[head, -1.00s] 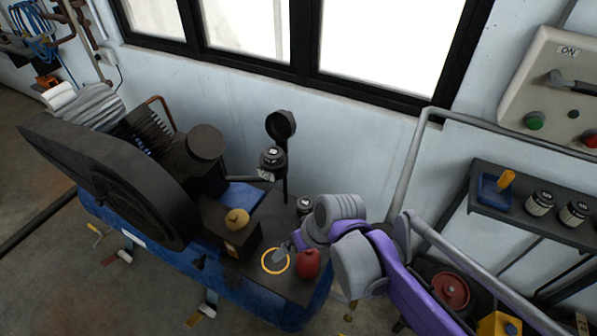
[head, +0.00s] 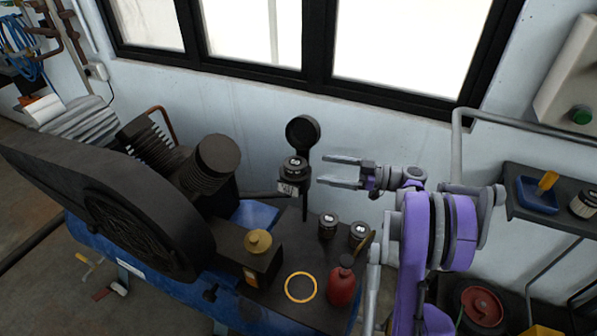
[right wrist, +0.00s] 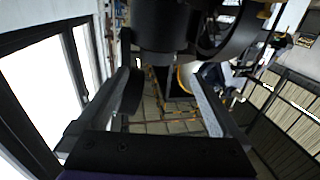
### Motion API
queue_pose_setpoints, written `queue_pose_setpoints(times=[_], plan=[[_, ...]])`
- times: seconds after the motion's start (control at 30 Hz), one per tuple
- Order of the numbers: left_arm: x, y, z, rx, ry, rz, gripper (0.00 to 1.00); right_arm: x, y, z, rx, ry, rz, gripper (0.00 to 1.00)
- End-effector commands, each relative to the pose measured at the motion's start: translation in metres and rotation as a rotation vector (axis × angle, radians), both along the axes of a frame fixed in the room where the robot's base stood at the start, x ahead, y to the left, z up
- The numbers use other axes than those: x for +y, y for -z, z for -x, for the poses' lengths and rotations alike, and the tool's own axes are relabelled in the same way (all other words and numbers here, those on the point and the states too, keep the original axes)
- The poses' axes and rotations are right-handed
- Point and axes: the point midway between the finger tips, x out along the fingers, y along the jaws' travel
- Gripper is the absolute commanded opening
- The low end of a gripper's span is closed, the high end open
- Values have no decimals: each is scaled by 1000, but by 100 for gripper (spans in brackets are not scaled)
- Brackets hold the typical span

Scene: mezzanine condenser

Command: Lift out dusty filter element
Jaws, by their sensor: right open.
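A dark cylinder with a pale-marked top, seemingly the filter element (head: 295,166), stands upright at the filter housing behind the compressor, with a pale tag (head: 288,188) on its front. A round black cover (head: 302,131) stands raised behind it. My right gripper (head: 320,169) is open and empty, its fingers pointing left at the cylinder from just to its right; there is a small gap. In the right wrist view the open fingers (right wrist: 162,75) reach forward, with a dark cylindrical body (right wrist: 158,28) ahead between them. How dusty the element is cannot be told. My left gripper is out of view.
The large belt guard (head: 110,205) fills the left. A wall shelf (head: 560,215) is at right.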

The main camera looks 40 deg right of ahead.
Motion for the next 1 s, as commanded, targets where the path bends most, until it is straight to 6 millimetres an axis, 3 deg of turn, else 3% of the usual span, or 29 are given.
queue_pose_setpoints(times=[0.2, 0.47, 0.77, 1.0], plan=[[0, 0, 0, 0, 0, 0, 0, 23, 0, -28, -1, -4, -1, 100], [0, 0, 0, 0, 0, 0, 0, 33, 1, -42, 1, -2, 0, 100], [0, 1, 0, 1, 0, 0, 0, 56, 4, -77, 1, -2, 0, 100], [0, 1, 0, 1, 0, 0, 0, 59, 4, -81, 1, -1, 0, 100]])
